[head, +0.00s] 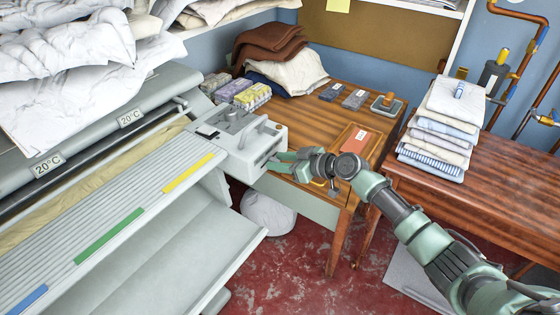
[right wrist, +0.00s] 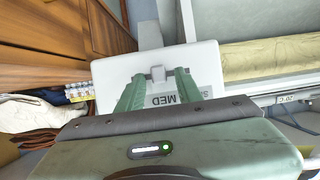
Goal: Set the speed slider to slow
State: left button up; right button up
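The pale control box (head: 240,140) stands at the right end of the ironer; its front face (right wrist: 120,75) fills the middle of the right wrist view. A small grey slider knob (right wrist: 157,73) shows there, close to the upside-down word MED on a label (right wrist: 165,100). A letter S shows at the label's right, the rest hidden by a finger. My right gripper (head: 272,161) is at the box's front. In the wrist view its two green fingers (right wrist: 158,76) are apart, one on each side of the knob, with gaps visible. My left gripper is out of view.
A wooden table (head: 308,105) with cloths and small boxes stands behind my right gripper. A second table (head: 490,185) at right bears folded linen (head: 440,130). The ironer's sloping feed board (head: 110,215) lies left. Red floor (head: 300,260) shows between.

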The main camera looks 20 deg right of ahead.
grip_shut()
dwell(1.2)
